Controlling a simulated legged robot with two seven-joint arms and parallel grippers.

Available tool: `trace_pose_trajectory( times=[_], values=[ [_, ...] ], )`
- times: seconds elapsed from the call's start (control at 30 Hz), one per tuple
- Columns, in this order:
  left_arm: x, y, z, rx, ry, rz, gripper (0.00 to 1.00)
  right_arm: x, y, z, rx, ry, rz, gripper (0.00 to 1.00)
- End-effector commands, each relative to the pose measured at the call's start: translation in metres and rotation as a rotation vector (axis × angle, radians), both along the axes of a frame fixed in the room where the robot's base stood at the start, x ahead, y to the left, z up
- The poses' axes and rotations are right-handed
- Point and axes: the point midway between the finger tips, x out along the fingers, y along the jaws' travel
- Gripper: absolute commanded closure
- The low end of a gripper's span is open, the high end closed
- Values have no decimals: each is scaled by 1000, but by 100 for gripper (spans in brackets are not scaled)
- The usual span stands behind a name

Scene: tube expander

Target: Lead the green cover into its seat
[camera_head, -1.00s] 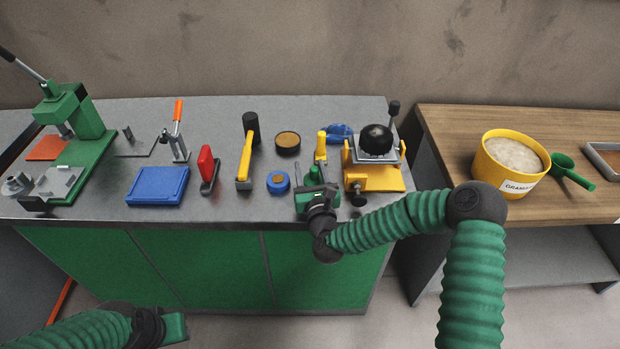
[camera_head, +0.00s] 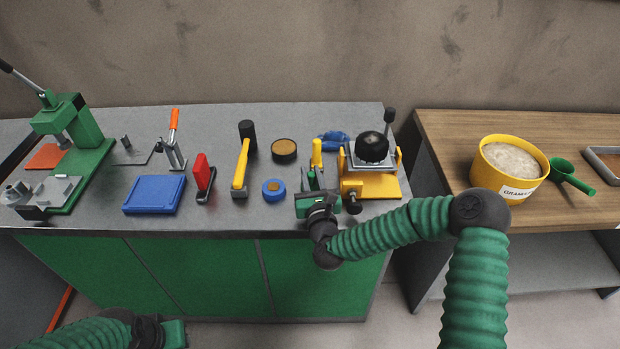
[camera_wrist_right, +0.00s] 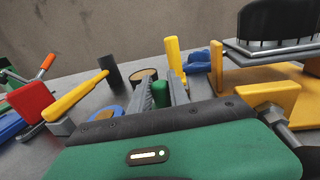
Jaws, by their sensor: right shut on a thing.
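My right gripper (camera_head: 310,182) is at the front edge of the grey bench, left of the yellow fixture. It is shut on a small green cylindrical piece, which I take as the green cover (camera_wrist_right: 162,94); in the right wrist view it sits between the two fingers. Its lower part is hidden by my gripper body, and I cannot tell what it touches below. No seat for it can be made out clearly. My left gripper (camera_head: 174,333) is low at the left, in front of the bench; its jaws cannot be made out.
Close right stands the yellow fixture (camera_head: 376,188) with a black drum (camera_head: 372,147) on its plate. A yellow upright handle (camera_head: 316,152) and blue piece (camera_head: 334,141) are just behind. Left are a blue ring (camera_head: 273,190), yellow-handled mallet (camera_head: 241,165) and red-handled tool (camera_head: 203,174).

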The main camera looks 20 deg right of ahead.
Motion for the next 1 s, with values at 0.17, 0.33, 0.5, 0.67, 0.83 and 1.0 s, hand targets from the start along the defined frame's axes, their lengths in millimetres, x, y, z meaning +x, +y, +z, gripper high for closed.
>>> trace_pose_trajectory(
  times=[0.17, 0.33, 0.5, 0.67, 0.83, 1.0],
  values=[
    [0, 0, 6, 0, 0, 0, 64, 0, 1, 25, 0, -3, 0, 100],
    [0, 0, 7, 0, 0, 0, 64, -22, 13, 30, 1, 2, 5, 100],
    [0, 0, 8, 0, 0, 0, 64, -63, 36, 34, 2, 2, 6, 100],
    [0, 0, 8, 0, 0, 0, 64, -105, 59, 38, 2, 3, 7, 100],
    [0, 0, 8, 0, 0, 0, 64, -133, 73, 42, 1, 2, 4, 100],
    [0, 0, 8, 0, 0, 0, 64, -141, 76, 43, 0, 0, 1, 100]
  ],
)
